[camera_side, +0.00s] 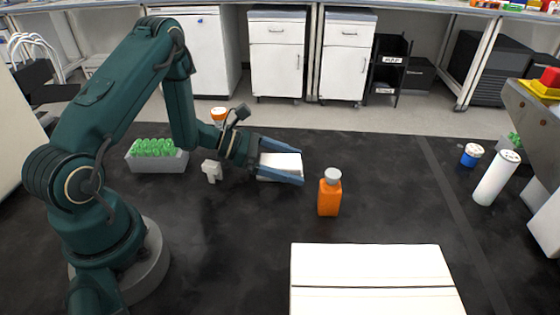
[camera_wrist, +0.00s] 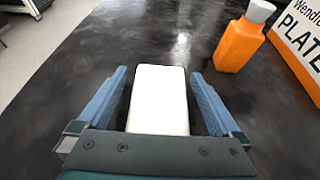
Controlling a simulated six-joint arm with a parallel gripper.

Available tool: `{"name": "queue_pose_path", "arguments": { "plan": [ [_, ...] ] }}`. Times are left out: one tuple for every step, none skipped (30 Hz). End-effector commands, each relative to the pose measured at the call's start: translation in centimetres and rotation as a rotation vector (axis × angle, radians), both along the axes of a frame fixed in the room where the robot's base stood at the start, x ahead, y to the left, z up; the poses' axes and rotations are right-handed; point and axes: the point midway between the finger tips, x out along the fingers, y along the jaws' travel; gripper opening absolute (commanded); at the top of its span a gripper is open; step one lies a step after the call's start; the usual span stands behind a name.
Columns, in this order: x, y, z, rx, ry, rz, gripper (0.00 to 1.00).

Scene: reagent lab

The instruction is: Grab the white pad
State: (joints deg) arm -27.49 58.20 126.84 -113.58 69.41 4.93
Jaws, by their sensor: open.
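The white pad (camera_side: 279,164) lies on the black bench top, between the two blue fingers of my gripper (camera_side: 282,163) in the side view. In the wrist view the white pad (camera_wrist: 158,98) is a plain white block, with its near end hidden by my gripper's body. My gripper (camera_wrist: 158,82) is open, with one finger on each side of the pad. A dark gap shows between the pad and each finger in the wrist view.
An orange bottle with a grey cap (camera_side: 330,193) stands to the right of my gripper. A white box (camera_side: 372,262) is at the front. A grey tray of green-capped tubes (camera_side: 160,163) and a small white object (camera_side: 211,171) are to the left. A white cylinder (camera_side: 495,178) is far right.

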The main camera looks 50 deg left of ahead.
Motion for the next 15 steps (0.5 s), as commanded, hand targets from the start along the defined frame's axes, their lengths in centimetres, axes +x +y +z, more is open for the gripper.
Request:
{"name": "queue_pose_path", "arguments": {
  "plan": [
    [0.05, -0.05, -0.02, 0.0, 0.0, 0.0, 1.0],
    [0.05, -0.04, -0.02, 0.0, 0.0, 0.0, 1.0],
    [0.05, -0.03, -0.01, 0.0, 0.0, 0.0, 1.0],
    [0.04, -0.03, -0.01, 0.0, 0.0, 0.0, 1.0],
    [0.04, -0.02, -0.01, 0.0, 0.0, 0.0, 1.0],
    [0.04, -0.02, -0.01, 0.0, 0.0, 0.0, 1.0],
    [0.04, -0.02, -0.01, 0.0, 0.0, 0.0, 0.89],
    [0.02, -0.02, 0.0, 0.0, 0.0, 0.0, 0.77],
    [0.02, -0.02, 0.0, 0.0, 0.0, 0.0, 0.62],
    [0.02, -0.02, 0.0, 0.0, 0.0, 0.0, 0.5],
    [0.02, -0.02, 0.0, 0.0, 0.0, 0.0, 0.39],
    [0.02, -0.01, 0.0, 0.0, 0.0, 0.0, 0.23],
    [0.02, -0.02, 0.01, 0.0, 0.0, 0.0, 0.22],
    [0.02, -0.02, 0.01, -0.001, -0.001, 0.0, 0.22],
    [0.02, -0.02, 0.01, -0.001, -0.001, 0.0, 0.22]
  ]
}}
